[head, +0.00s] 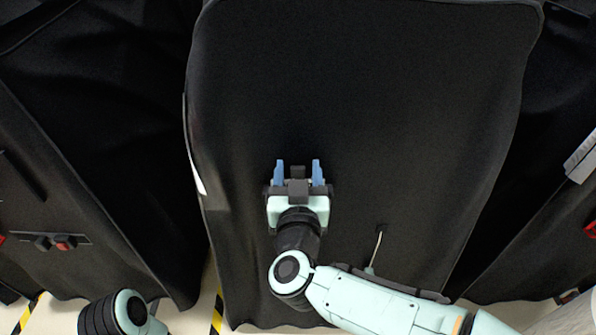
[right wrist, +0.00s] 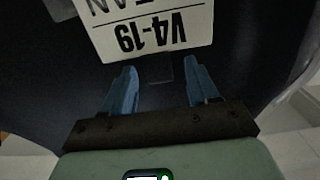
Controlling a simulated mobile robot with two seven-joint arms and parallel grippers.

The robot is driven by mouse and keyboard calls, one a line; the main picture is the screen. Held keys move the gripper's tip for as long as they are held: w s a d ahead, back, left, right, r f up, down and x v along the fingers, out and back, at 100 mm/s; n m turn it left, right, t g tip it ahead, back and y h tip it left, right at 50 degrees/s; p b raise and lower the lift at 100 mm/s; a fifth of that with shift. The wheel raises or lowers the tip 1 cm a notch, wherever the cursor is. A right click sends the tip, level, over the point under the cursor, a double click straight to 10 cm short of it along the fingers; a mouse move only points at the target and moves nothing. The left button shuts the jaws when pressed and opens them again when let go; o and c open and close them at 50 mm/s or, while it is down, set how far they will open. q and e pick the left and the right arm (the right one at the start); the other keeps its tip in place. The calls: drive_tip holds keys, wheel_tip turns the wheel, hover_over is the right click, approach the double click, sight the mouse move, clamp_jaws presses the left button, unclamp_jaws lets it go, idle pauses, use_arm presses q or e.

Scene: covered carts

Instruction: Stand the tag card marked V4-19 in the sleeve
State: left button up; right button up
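The tag card marked V4-19 (right wrist: 152,28) shows upside down at the top of the right wrist view, cut off by the frame edge. It is white with black lettering and lies just beyond my right fingertips. I cannot make it out in front of the gripper in the head view. My right gripper (head: 298,166) is open over the black cover, its blue fingers apart. It also shows in the right wrist view (right wrist: 160,72), with nothing between the fingers but a small dark tab near the card's lower edge. My left gripper is out of view. I cannot make out the sleeve.
A black covered cart (head: 370,90) fills the middle. A thin white strip (head: 194,160) runs along its left edge. A pale cord (head: 375,250) hangs from a small dark tab. Other dark covered carts stand left (head: 100,120) and right (head: 545,180). Yellow-black tape marks the floor.

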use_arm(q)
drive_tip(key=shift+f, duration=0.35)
use_arm(e)
drive_tip(key=shift+f, duration=0.15)
drive_tip(key=shift+s, duration=0.6)
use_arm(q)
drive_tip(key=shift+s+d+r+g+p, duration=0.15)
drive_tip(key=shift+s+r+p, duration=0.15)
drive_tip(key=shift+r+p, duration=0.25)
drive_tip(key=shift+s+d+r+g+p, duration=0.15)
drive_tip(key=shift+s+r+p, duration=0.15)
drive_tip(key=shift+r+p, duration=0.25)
use_arm(e)
drive_tip(key=s, duration=1.2)
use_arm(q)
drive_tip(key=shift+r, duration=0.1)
